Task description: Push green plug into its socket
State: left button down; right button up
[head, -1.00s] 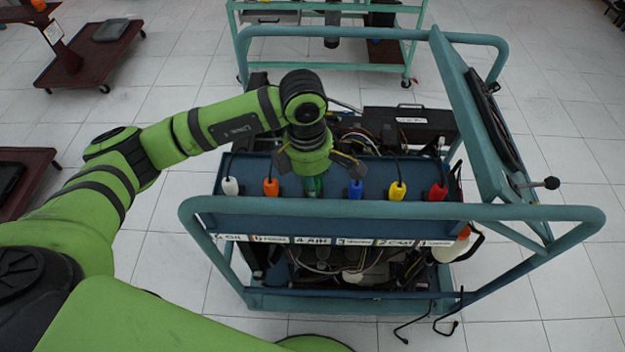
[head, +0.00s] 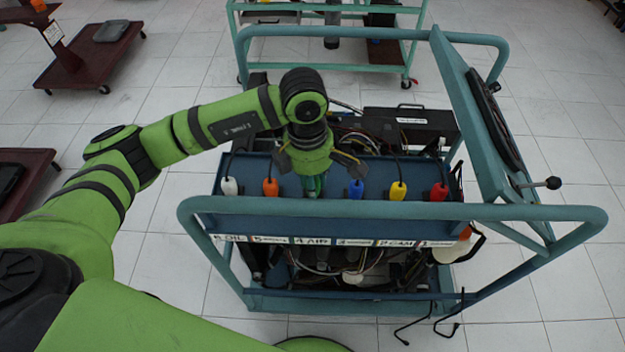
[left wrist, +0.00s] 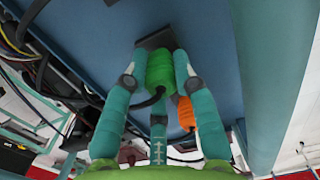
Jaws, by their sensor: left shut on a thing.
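The green plug (left wrist: 160,72) is between the teal fingers of my left gripper (left wrist: 157,75) in the left wrist view. The gripper is shut on it. A dark block (left wrist: 157,38) on the blue panel lies right at the plug's far end; I cannot tell how deep the plug sits in it. In the head view my left gripper (head: 315,180) is over the blue panel, between the orange plug (head: 270,187) and the blue plug (head: 356,189). The green plug (head: 313,185) is partly hidden there by the gripper. My right gripper is not in view.
A white plug (head: 229,186), a yellow plug (head: 397,191) and a red plug (head: 438,192) line the same panel (head: 230,206). The orange plug is close beside my fingers. A teal rail (head: 400,212) runs in front, and cables and engine parts lie behind.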

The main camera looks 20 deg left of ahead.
pick_arm(q)
jog(key=shift+b, duration=0.3)
dwell(0.5)
jog(key=shift+f+b, duration=0.6)
jog(key=shift+b, duration=0.1)
jog(key=c, duration=0.9)
grip_release()
jog(key=r, duration=1.2)
jog(key=shift+a, duration=0.35)
jog(key=shift+r, duration=0.15)
